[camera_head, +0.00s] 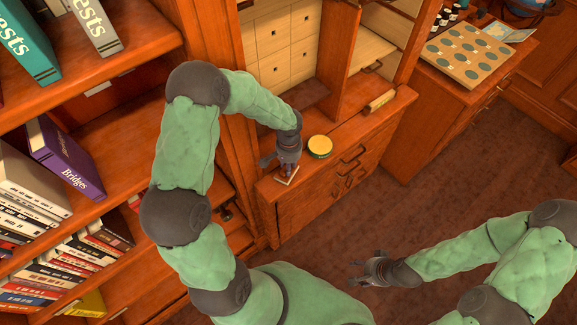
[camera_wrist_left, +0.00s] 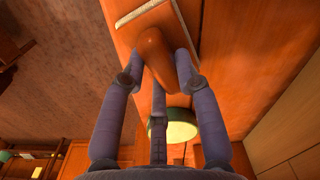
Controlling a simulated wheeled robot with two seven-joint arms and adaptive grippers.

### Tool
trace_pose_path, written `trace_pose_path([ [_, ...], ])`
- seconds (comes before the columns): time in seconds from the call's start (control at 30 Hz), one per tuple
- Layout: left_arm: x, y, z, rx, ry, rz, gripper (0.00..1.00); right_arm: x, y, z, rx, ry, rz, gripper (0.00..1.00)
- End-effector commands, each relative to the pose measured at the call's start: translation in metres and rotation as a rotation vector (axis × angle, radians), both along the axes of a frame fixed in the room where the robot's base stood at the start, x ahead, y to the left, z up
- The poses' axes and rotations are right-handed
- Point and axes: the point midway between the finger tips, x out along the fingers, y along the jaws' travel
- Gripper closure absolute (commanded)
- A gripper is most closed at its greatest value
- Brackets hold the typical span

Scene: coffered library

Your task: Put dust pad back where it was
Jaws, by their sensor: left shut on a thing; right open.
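The dust pad (camera_head: 291,181) is at the left end of the cabinet's ledge, with a pale edge and a brown rounded handle. In the left wrist view the handle of the dust pad (camera_wrist_left: 155,50) is between the fingers, with a pale strip at the top. My left gripper (camera_head: 286,168) is shut on the handle from above and hides much of the pad. It also shows in the left wrist view (camera_wrist_left: 160,75). I cannot tell whether the pad touches the ledge. My right gripper (camera_head: 360,271) is open and empty above the floor.
A round green and yellow tin (camera_head: 320,146) stands on the ledge (camera_head: 350,135) just right of my left gripper. A pale block (camera_head: 379,102) lies farther right. A bookshelf (camera_head: 110,90) fills the left. A side cabinet holds a tray of discs (camera_head: 468,55). The floor (camera_head: 440,180) is clear.

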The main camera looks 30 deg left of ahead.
Motion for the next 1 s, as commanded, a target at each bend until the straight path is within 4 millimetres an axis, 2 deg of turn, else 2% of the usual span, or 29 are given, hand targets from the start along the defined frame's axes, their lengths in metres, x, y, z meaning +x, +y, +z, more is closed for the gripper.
trace_pose_path([
  [0.27, 0.000, 0.000, -0.001, 0.000, -0.001, 0.000, 0.94, 0.000, 0.000, -0.001, 0.000, 0.000, 0.000, 0.45],
  [0.3, 0.000, 0.000, -0.001, 0.000, -0.001, 0.000, 0.57, 0.000, 0.000, 0.000, 0.000, 0.000, 0.000, 0.45],
  [0.33, 0.000, 0.000, 0.000, 0.000, -0.001, 0.000, 0.49, 0.000, 0.000, 0.000, 0.000, 0.000, 0.000, 0.45],
  [0.37, 0.000, 0.000, 0.000, 0.000, -0.001, 0.000, 0.45, 0.000, 0.000, 0.000, 0.000, 0.000, 0.000, 0.45],
  [0.77, 0.000, 0.000, 0.004, 0.001, -0.002, 0.000, 0.45, 0.000, 0.000, 0.002, 0.000, 0.000, 0.000, 0.45],
  [0.87, 0.001, 0.000, 0.015, 0.001, -0.002, 0.000, 0.45, 0.000, 0.000, 0.006, 0.000, 0.000, 0.000, 0.45],
  [1.0, 0.001, 0.001, 0.042, 0.001, -0.004, 0.001, 0.45, 0.000, 0.000, 0.014, 0.000, 0.000, 0.000, 0.45],
])
